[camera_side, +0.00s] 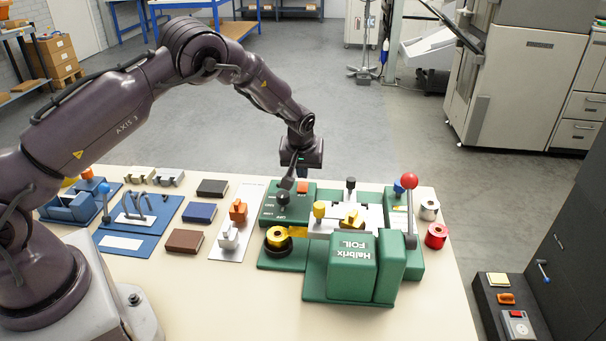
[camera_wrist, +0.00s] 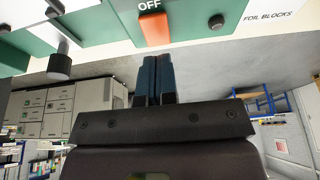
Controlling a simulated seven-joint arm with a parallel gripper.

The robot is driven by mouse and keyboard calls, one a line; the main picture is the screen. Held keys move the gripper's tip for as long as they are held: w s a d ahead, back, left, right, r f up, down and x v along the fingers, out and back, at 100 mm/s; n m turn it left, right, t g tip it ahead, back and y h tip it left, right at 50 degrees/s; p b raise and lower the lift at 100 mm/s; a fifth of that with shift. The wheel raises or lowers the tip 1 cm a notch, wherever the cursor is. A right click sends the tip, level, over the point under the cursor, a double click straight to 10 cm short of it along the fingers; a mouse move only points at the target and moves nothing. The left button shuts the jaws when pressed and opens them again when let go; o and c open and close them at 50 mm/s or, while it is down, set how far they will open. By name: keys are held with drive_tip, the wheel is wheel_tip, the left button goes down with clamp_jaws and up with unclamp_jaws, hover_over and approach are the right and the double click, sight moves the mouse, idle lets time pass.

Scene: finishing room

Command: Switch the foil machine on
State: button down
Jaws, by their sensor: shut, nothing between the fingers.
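The green foil machine (camera_side: 352,262) stands on the cream table, its Halbrix FOIL label upside down in the side view. Its control box (camera_side: 270,213) is at the back left of it, with an orange switch (camera_side: 303,187) near its back edge. In the wrist view the orange switch (camera_wrist: 155,28) sits beside the word OFF. My gripper (camera_side: 303,174) is shut and empty, just behind the switch. In the wrist view its blue fingertips (camera_wrist: 157,56) lie close to the switch's near edge; I cannot tell whether they touch it.
A dark knob (camera_side: 282,198) stands on the control box. A red-balled lever (camera_side: 409,181) rises at the machine's right. A yellow foil roll (camera_side: 277,236) sits at its front left; a red roll (camera_side: 437,235) is at the right. Blocks and blue fixtures fill the table's left; its front is clear.

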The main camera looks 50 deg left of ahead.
sight(303, 187)
drive_tip(key=shift+x, duration=0.85)
drive_tip(key=shift+s+d, duration=0.1)
drive_tip(key=shift+w+a+f+g+h, duration=0.2)
drive_tip(key=shift+f+g+h, duration=0.1)
drive_tip(key=shift+f, duration=0.25)
drive_tip(key=shift+s+f, duration=0.1)
drive_tip(key=shift+s+d, duration=0.65)
drive_tip(key=shift+d, duration=0.05)
